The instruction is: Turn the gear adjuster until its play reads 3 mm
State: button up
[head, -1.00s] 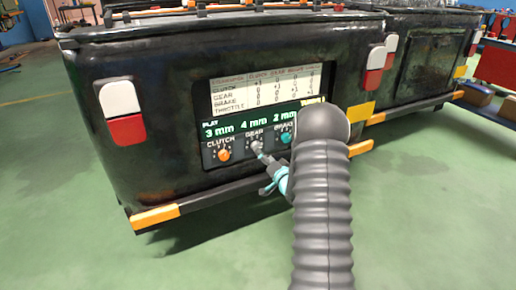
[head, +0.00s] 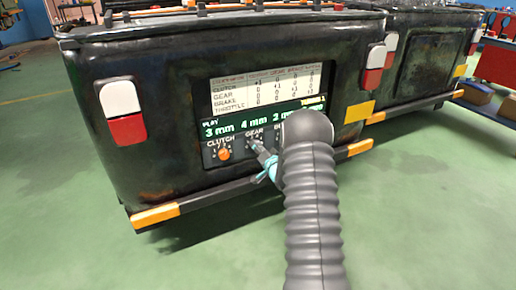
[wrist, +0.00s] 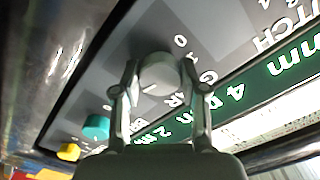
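The gear adjuster is a grey round knob (wrist: 158,76) on the dark control panel at the vehicle's back. In the wrist view my gripper (wrist: 158,72) has one finger on each side of it, both close against its rim. It looks shut on the knob. The play display (head: 250,122) reads 4 mm over gear and 3 mm over clutch. The brake reading starts with 2 and is partly hidden by my arm.
The orange clutch knob (head: 224,154) is left of the gear knob. The teal brake knob (wrist: 96,127) and a yellow knob (wrist: 69,151) show in the wrist view. A printed table (head: 268,90) is above the display. A bumper bar (head: 215,197) runs below the panel.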

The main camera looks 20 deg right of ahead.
jog(key=shift+c, duration=1.4)
jog(key=shift+f+n+b, duration=0.15)
jog(key=shift+n+b, duration=0.15)
jog(key=shift+b, duration=0.3)
jog(key=n+b, duration=0.7)
jog(key=b, duration=0.3)
jog(key=shift+r, duration=0.2)
jog(key=o, duration=1.1)
